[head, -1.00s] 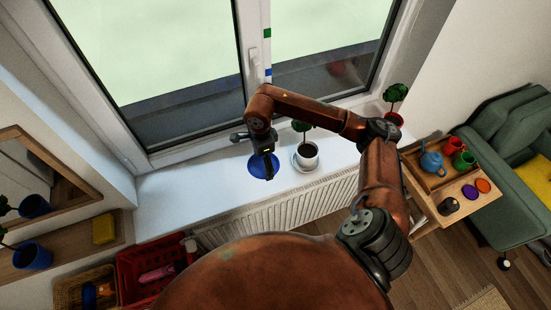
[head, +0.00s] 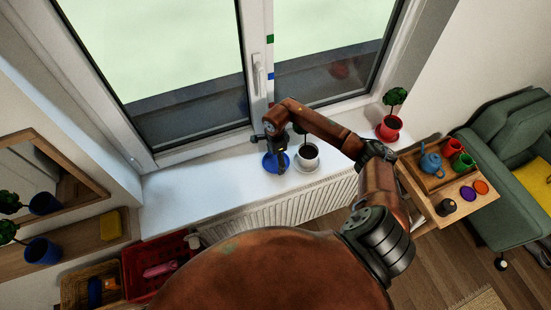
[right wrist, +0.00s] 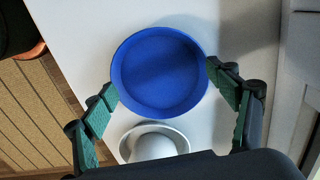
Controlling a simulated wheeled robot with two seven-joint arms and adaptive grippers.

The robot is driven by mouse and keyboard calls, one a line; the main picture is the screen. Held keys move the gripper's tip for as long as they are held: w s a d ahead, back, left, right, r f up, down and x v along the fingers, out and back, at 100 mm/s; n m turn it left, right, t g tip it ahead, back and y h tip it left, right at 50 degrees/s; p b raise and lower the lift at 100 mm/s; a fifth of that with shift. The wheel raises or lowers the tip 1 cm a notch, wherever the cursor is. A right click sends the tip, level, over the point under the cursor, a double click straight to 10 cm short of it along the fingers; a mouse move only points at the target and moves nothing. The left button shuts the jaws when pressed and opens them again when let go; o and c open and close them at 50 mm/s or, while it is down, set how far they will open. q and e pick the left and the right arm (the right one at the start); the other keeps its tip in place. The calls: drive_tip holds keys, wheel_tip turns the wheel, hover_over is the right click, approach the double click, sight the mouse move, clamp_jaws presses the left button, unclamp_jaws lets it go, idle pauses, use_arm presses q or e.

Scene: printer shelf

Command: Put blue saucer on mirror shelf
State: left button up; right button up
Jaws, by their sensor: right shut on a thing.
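The blue saucer (head: 269,163) is at the windowsill, just left of a white potted plant. In the right wrist view the saucer (right wrist: 160,70) lies between the two green-padded fingers, which meet its rim on both sides. My right gripper (head: 277,160) is shut on it and covers part of it in the head view. I cannot tell whether the saucer touches the sill. The mirror shelf (head: 85,240) is a wooden ledge under a wood-framed mirror (head: 45,180) at the far left. My left gripper is out of view.
A blue pot (head: 42,251) and a yellow block (head: 110,225) stand on the mirror shelf, with bare wood between them. The white pot (head: 308,156) stands close right of my gripper. The sill's left part is clear. A red crate (head: 190,243) is below it.

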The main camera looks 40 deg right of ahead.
drive_tip(key=shift+f+b, duration=0.25)
drive_tip(key=shift+b, duration=0.1)
drive_tip(key=o, duration=1.6)
drive_tip(key=shift+r, duration=0.1)
drive_tip(key=shift+c, duration=0.2)
